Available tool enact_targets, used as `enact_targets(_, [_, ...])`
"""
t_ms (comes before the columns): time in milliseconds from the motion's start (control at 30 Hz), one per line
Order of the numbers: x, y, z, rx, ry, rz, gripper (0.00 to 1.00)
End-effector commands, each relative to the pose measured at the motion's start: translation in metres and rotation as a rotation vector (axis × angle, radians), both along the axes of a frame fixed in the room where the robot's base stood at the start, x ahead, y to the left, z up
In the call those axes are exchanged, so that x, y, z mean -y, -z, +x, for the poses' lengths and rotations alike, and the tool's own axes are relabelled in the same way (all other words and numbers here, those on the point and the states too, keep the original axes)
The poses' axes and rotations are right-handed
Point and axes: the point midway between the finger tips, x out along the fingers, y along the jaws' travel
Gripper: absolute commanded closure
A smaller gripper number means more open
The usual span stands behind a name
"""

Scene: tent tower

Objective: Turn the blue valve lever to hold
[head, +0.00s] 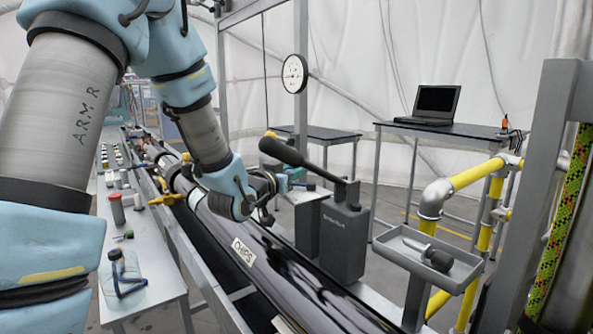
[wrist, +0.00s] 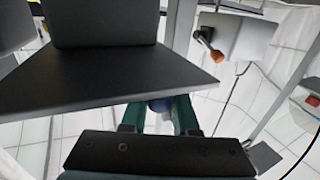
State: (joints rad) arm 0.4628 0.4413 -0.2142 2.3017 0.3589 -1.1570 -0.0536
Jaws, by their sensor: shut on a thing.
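My gripper (head: 284,183) is at the end of my arm, in the middle of the head view, beside the dark grey hand pump. In the wrist view its two green fingers (wrist: 159,118) are shut on a small blue piece, the blue valve lever (wrist: 160,104), of which only a little shows. A dark flat plate (wrist: 115,80) hides the fingertips and the rest of the lever there. In the head view the lever cannot be made out clearly, and I cannot read its position or any hold mark.
The hand pump (head: 336,240) with its long black handle (head: 283,152) stands close to my gripper. A long dark tube (head: 262,262) runs below my arm. A grey tray (head: 405,250) and yellow pipes (head: 470,177) are at right. A bench (head: 145,262) is at left.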

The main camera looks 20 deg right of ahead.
Motion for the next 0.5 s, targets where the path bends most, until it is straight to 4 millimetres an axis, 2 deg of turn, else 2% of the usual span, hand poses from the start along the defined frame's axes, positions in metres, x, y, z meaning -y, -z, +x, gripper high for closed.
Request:
enact_targets(267, [-0.0005, 0.0013, -0.0011, 0.001, -0.017, -0.001, 1.00])
enact_targets(500, [-0.0044, 0.0042, -0.0046, 0.003, -0.120, -0.003, 1.00])
